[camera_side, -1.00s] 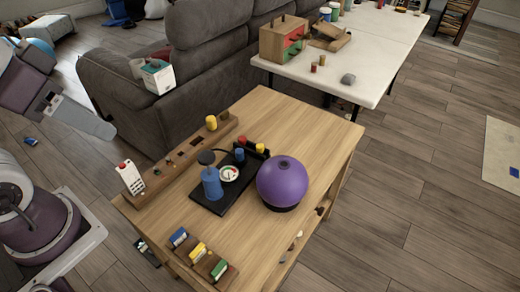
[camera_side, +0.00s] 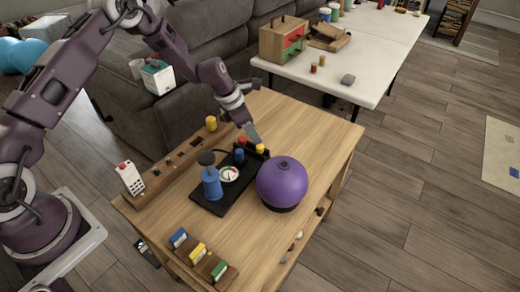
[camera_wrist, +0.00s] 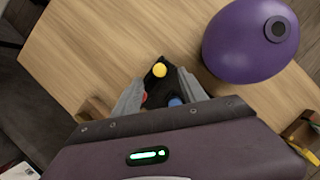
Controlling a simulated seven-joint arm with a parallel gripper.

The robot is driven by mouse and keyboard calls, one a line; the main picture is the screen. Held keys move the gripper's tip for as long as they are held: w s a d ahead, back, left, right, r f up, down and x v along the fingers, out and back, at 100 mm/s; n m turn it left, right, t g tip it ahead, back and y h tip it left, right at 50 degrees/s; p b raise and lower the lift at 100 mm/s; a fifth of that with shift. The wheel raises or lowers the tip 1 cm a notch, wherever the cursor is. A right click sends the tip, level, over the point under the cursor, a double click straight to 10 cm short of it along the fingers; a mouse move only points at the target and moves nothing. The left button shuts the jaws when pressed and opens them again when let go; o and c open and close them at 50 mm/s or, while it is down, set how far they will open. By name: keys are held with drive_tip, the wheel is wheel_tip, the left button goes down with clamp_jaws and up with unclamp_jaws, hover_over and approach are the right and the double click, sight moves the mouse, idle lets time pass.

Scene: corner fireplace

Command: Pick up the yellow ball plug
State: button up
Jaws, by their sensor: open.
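The yellow ball plug (camera_side: 260,148) sits at the right end of a small black holder on the wooden table, next to a red plug (camera_side: 242,142) and a blue plug (camera_side: 239,154). In the wrist view the yellow plug (camera_wrist: 159,70) lies just beyond my fingertips, roughly centred between them. My gripper (camera_side: 252,135) is open and empty, pointing down above the black holder. In the wrist view my gripper (camera_wrist: 160,82) has its two grey fingers spread around part of the holder, with the red plug (camera_wrist: 144,97) and blue plug (camera_wrist: 175,102) partly hidden.
A large purple ball (camera_side: 282,182) stands close to the right of the holder. A blue hand pump (camera_side: 212,184) with a gauge stands on a black base to the left.

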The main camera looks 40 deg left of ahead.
sight(260, 146)
drive_tip(key=x, duration=0.7)
drive_tip(key=shift+s+a+f, duration=0.15)
drive_tip(key=shift+s+a, duration=0.05)
drive_tip(key=shift+a, duration=0.1)
clamp_jaws()
